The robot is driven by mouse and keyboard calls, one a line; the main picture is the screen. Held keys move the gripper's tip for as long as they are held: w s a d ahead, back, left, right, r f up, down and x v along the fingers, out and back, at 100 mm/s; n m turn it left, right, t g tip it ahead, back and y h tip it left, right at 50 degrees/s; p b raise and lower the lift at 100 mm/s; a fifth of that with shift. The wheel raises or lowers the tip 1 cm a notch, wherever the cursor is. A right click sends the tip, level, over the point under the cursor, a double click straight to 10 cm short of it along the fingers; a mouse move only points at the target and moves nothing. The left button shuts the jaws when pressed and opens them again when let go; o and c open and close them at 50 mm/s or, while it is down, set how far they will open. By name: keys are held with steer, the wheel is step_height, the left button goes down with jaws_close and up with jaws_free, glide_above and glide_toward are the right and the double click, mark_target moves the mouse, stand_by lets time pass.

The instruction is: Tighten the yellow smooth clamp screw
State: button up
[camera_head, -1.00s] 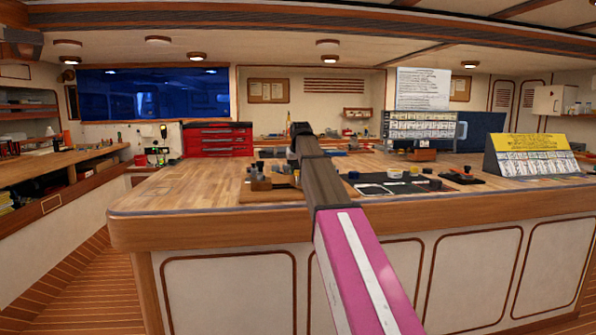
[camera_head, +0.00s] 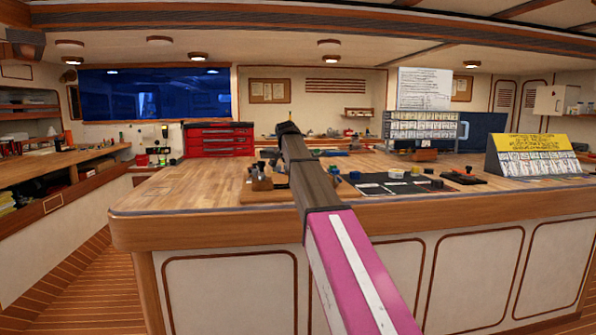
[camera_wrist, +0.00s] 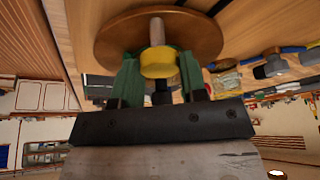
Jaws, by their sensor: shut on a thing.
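In the wrist view, the yellow smooth clamp screw (camera_wrist: 158,65) shows as a short yellow head at the end of a pale round shaft (camera_wrist: 157,32). The shaft stands out in front of a round wooden disc (camera_wrist: 115,38). My gripper (camera_wrist: 158,78) has its two green fingers on either side of the yellow head and is shut on it. In the head view the gripper and the screw cannot be made out behind my arm.
The wooden workbench (camera_head: 190,190) carries a small wooden stand (camera_head: 260,184) with tools left of my arm. A dark mat (camera_head: 395,188) with small parts lies to the right. A yellow-topped display (camera_head: 535,155) stands farther right. The bench's left part is clear.

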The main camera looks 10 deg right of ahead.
steer(key=shift+m+g, duration=0.3)
steer(key=shift+m, duration=0.6)
steer(key=o, duration=0.9)
steer(key=shift+a+r, duration=0.1)
steer(key=v, duration=1)
steer(key=shift+a+r, duration=0.2)
steer(key=shift+r, duration=0.05)
